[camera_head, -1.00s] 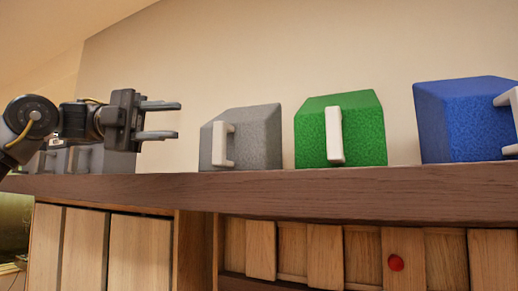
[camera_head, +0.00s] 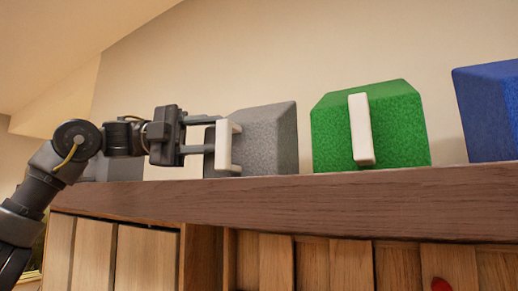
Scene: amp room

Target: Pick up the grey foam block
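The grey foam block (camera_head: 268,140) sits on the wooden shelf, with a white handle (camera_head: 224,150) on its left front face. My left gripper (camera_head: 212,134) is just left of that handle, pointing right. Its two fingers are spread apart, one above the other, and their tips overlap the handle's left edge in the picture. I cannot tell whether they touch the handle. Nothing is seen held between them. My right gripper is not in view.
A green block (camera_head: 395,125) with a white handle stands right of the grey one, and a blue block (camera_head: 490,115) is at the right edge. The wooden shelf (camera_head: 330,200) has cabinet panels below. A grey object (camera_head: 122,167) sits behind my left arm.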

